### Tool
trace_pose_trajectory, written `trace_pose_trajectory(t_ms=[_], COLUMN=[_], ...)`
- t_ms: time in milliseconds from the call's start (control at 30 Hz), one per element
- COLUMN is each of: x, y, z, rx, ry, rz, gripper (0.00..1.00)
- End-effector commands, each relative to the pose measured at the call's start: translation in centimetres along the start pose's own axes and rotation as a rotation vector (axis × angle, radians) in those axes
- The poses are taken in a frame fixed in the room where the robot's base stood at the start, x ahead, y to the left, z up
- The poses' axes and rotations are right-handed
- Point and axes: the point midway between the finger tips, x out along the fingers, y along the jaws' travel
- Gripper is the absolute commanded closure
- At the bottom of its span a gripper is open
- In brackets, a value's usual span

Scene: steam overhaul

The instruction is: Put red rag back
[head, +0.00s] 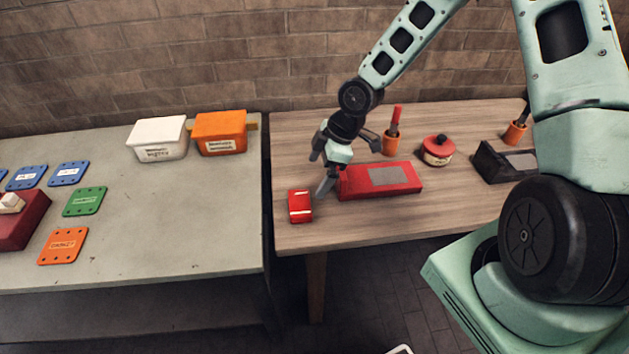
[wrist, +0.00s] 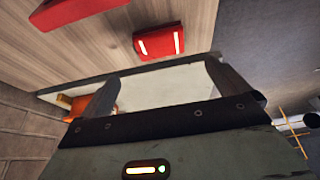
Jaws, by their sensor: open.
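The red rag (head: 300,206), a small folded red piece with pale stripes, lies on the wooden table near its left front edge. In the wrist view the rag (wrist: 160,43) shows beyond the fingers, apart from them. A flat red tray (head: 352,184) with a grey patch on top lies just right of the rag. My gripper (head: 333,172) is open and empty, over the left end of the tray and to the right of the rag. The wrist view shows its two spread fingers (wrist: 163,88) with nothing between them.
The grey bench (head: 180,225) on the left holds a white bin (head: 157,141), an orange bin (head: 220,134) and coloured plates. A narrow gap separates bench and table.

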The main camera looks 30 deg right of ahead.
Motion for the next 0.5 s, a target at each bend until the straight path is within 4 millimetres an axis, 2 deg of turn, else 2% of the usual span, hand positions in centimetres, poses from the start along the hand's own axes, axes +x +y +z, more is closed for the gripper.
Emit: trace_pose_trajectory(t_ms=[133,233,367,500], x=[-1.2,-2.8,-5.9,-9.4], y=[-1.3,-3.7,-8.2,-13.8], z=[-1.2,-3.0,-5.7,-8.0], rx=[0.012,0.051,0.141,0.264], ry=[-0.046,-0.125,-0.240,-0.321], rz=[-0.010,-0.018,-0.002,0.038], gripper=[0.00,0.00,0.00,0.00])
